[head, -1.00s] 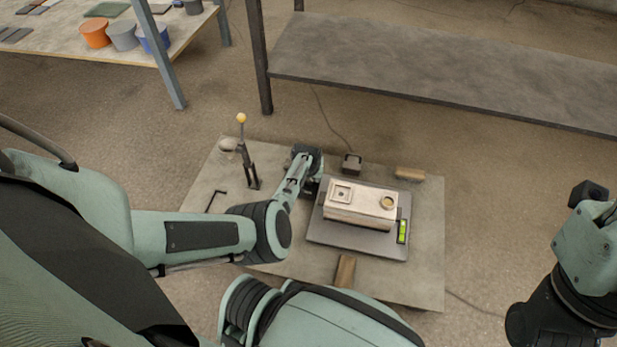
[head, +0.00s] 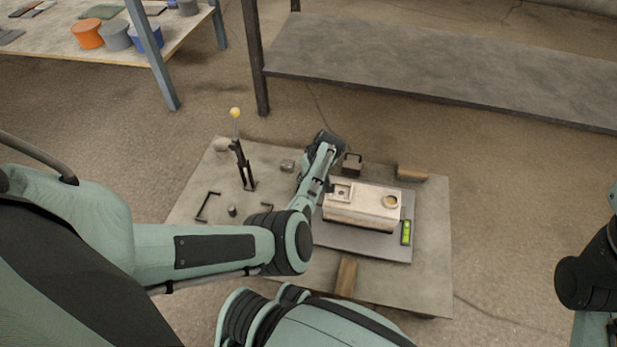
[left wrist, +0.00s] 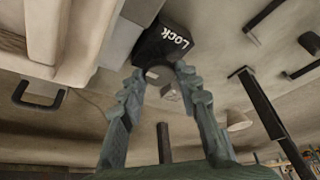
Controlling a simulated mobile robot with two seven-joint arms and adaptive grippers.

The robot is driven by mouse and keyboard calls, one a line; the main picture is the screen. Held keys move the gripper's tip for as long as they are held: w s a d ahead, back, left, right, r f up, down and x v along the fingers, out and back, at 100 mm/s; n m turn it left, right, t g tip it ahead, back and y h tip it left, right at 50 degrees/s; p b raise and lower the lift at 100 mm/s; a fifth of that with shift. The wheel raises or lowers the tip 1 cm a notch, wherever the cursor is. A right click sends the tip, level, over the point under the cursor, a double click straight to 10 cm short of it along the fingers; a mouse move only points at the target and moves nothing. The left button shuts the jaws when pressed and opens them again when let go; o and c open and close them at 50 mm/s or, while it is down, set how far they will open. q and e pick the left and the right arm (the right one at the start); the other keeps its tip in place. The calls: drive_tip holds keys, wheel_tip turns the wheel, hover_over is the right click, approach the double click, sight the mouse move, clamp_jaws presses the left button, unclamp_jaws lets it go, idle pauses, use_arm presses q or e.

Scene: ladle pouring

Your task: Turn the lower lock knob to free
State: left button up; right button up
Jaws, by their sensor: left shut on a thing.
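A black block marked "Lock" (left wrist: 165,42) shows at the top of the left wrist view. The two fingers of my left gripper (left wrist: 160,76) reach up to it and close on a small greyish knob (left wrist: 158,74) just below the lettering. The fingers partly cover the knob, so its turned position is hard to tell. In the head view my left gripper is at the left edge of the pale mold block (head: 362,207), and my own arm hides the knob there. My right arm shows only in part at the right edge; its gripper is out of view.
The mold block stands on a grey plate (head: 340,237) with a green level (head: 407,232). A yellow-tipped lever (head: 242,160) and dark handles (head: 207,207) stand left on the board. Wooden blocks (head: 346,276) lie near it. A grey bench (head: 440,80) is behind.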

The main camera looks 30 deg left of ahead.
idle(0.4)
use_arm(q)
drive_tip(key=o, duration=1.1)
drive_tip(key=shift+o, duration=0.2)
drive_tip(key=v, duration=1.2)
